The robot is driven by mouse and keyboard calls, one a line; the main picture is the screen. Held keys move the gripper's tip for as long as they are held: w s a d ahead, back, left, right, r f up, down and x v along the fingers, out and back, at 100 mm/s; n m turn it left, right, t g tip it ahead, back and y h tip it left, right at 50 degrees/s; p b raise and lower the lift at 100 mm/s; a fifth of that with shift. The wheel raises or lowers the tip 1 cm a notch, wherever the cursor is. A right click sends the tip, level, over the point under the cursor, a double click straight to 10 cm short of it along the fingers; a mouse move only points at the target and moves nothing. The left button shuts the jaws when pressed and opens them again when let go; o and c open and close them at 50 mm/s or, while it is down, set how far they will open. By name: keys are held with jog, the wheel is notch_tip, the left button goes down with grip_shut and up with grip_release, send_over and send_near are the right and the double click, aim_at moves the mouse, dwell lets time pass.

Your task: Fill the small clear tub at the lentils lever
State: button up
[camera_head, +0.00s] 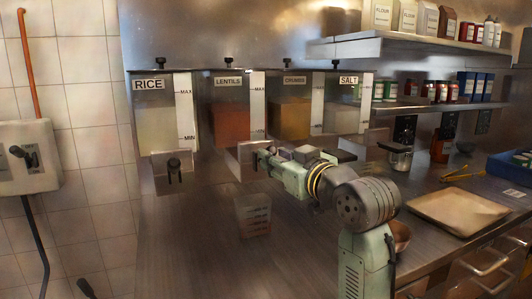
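The small clear tub (252,215) stands upright on the steel counter, below and slightly right of the lentils dispenser. It has dark marks on its side and a reddish-brown tint near its base, perhaps lentils. The lentils dispenser (231,122) holds orange-brown contents behind a clear front, under its LENTILS label. My gripper (262,156) is at the right side of the lentils outlet (243,158), above the tub. The lentils lever is not clearly visible there, hidden by or blended with my gripper. I cannot make out the fingers.
The rice dispenser (165,115) with its black lever (174,170) is at the left; crumbs (289,118) and salt (345,108) dispensers are to the right. A tan tray (462,210) and a blue crate (512,168) lie farther right. The counter left of the tub is clear.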

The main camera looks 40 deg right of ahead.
jog(key=s, duration=0.4)
jog(key=shift+s+a, duration=0.35)
jog(key=shift+s, duration=0.05)
